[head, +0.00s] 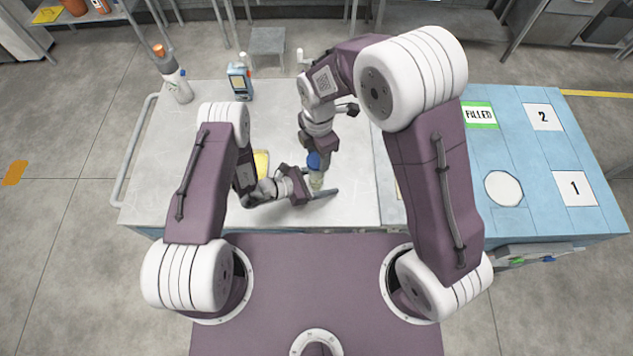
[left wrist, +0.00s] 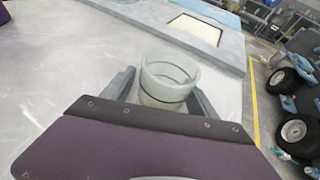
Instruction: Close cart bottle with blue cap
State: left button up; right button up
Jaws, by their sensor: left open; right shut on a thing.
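A pale, clear bottle (head: 316,180) stands on the light grey cart top near its front edge. In the left wrist view the bottle (left wrist: 168,78) shows an uncapped round mouth and lies between the two spread fingers. My left gripper (head: 318,186) is open around it; the left wrist view shows its fingers (left wrist: 163,95) on both sides, and I cannot tell if they touch. My right gripper (head: 316,153) is shut on the blue cap (head: 313,161), which appears just above the bottle in the head view. The cap does not show in the left wrist view.
A white bottle (head: 179,90) and a blue-and-white container (head: 240,82) stand at the cart's back left. A yellow item (head: 262,162) lies partly hidden behind my left arm. The blue table (head: 540,165) at right has marked squares and a white disc (head: 503,188).

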pick_arm(q)
grip_shut()
pick_arm(e)
jog(key=shift+f, duration=2.5)
jog(key=shift+f, duration=0.85)
jog(key=shift+f, duration=0.6)
